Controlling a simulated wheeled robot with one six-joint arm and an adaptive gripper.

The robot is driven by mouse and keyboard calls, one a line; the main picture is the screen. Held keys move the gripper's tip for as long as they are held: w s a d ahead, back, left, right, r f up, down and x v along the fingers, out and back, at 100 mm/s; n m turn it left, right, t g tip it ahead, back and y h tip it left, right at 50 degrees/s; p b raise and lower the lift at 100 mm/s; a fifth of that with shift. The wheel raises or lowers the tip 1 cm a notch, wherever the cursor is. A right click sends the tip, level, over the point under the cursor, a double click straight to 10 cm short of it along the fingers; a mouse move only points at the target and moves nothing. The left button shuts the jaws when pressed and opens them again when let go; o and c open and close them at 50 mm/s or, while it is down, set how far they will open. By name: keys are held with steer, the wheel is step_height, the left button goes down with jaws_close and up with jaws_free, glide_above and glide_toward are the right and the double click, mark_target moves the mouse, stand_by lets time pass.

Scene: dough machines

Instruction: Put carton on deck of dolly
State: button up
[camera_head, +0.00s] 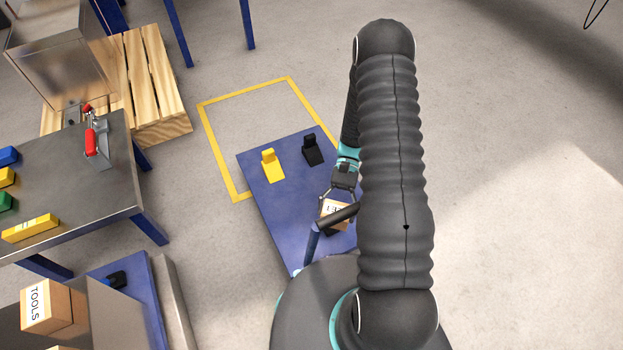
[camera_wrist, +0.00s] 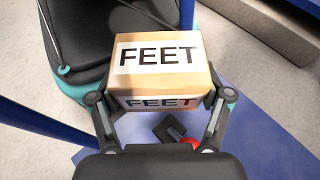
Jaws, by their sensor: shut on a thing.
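The carton (camera_wrist: 160,50) is a small tan box with a white label reading FEET. My gripper (camera_wrist: 162,100) is shut on it, one finger on each side. In the head view the carton (camera_head: 333,209) shows partly, below my gripper (camera_head: 339,196), and a dark bar crosses in front of it. The dolly's blue deck (camera_head: 270,210) lies beneath; the blue deck also shows in the wrist view (camera_wrist: 250,150). The carton appears above the deck, but the gap is hard to judge. My arm hides the deck's right part.
A yellow block (camera_head: 270,166) and a black block (camera_head: 313,150) stand on the deck. A blue post (camera_head: 309,246) rises at its near end. A yellow floor outline (camera_head: 213,140) lies behind. A metal table (camera_head: 100,180) and a TOOLS carton (camera_head: 52,306) are at left.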

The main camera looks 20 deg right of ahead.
steer(key=w+a+f+m+t+y+b, duration=0.1)
steer(key=w+a+f+m+t+y, duration=0.2)
steer(key=w+a+m+t+y, duration=0.35)
steer(key=m+t+b, duration=0.1)
steer(key=m+t, duration=0.7)
glide_above(312, 196)
step_height(312, 196, down, 2)
steer(key=f, duration=0.1)
steer(key=shift+w+f+b, duration=0.1)
steer(key=shift+f+b, duration=1.75)
steer(key=shift+f, duration=1.25)
steer(key=shift+f+b, duration=0.5)
steer(key=shift+f, duration=0.1)
steer(key=o, duration=1.4)
steer(key=v, duration=1.2)
steer(key=shift+w, duration=0.1)
